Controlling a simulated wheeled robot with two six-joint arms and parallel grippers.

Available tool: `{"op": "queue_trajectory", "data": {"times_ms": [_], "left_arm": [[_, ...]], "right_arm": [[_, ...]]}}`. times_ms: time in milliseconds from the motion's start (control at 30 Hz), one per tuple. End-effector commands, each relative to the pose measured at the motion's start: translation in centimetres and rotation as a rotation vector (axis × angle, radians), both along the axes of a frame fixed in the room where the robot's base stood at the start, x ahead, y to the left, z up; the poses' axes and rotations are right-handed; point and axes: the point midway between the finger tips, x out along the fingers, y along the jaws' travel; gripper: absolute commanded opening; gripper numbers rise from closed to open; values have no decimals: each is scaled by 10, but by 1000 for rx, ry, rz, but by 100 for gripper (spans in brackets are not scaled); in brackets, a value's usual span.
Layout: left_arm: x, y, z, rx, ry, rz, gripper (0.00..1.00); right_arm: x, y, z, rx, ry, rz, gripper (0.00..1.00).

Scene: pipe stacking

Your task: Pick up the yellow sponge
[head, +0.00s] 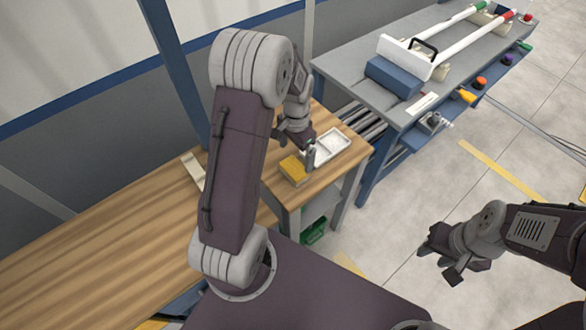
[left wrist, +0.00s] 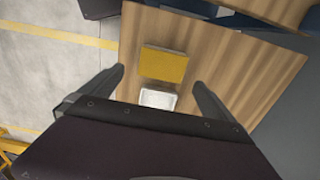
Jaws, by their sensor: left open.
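The yellow sponge (head: 293,171) lies on the wooden table near its right end. In the left wrist view the sponge (left wrist: 163,65) shows as a flat yellow block beyond the gap between my fingers. My left gripper (head: 297,148) is open and empty close to the sponge, in front of the white tray. In the left wrist view my left gripper's (left wrist: 158,78) two fingers stand wide apart, one to each side of the sponge's line. My right gripper (head: 442,264) hangs over the floor at the right, fingers apart and empty.
A white tray (head: 343,137) sits beside the sponge. A grey workbench (head: 345,60) at the back right bears a blue block (head: 393,77), white pipes (head: 465,44) and several small coloured items. The wooden table's left part (head: 100,255) is mostly clear.

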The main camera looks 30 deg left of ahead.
Motion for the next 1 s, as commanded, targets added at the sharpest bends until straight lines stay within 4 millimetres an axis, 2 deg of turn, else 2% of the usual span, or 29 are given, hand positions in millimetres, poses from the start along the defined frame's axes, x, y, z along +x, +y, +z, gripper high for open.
{"op": "queue_trajectory", "data": {"times_ms": [200, 433, 600, 700, 933, 967, 1000], "left_arm": [[-1, 0, -31, 0, 4, 2, 100], [-1, 0, -44, -1, 1, 3, 100], [0, 2, -75, -1, 5, 4, 100], [1, 2, -87, 0, 2, 3, 100], [2, 2, -90, 1, -1, 3, 100], [2, 2, -90, 1, -1, 3, 97], [2, 3, -90, 1, -1, 3, 86]], "right_arm": [[0, 0, -1, 0, 0, 0, 36], [0, 0, -1, 0, 0, 0, 36], [0, 0, 0, 0, 0, 0, 36], [0, 0, 0, 0, 0, 0, 36], [0, 0, 0, 0, 0, 0, 36], [0, 0, 0, 0, 0, 0, 36], [0, 0, 0, 0, 0, 0, 36]]}}
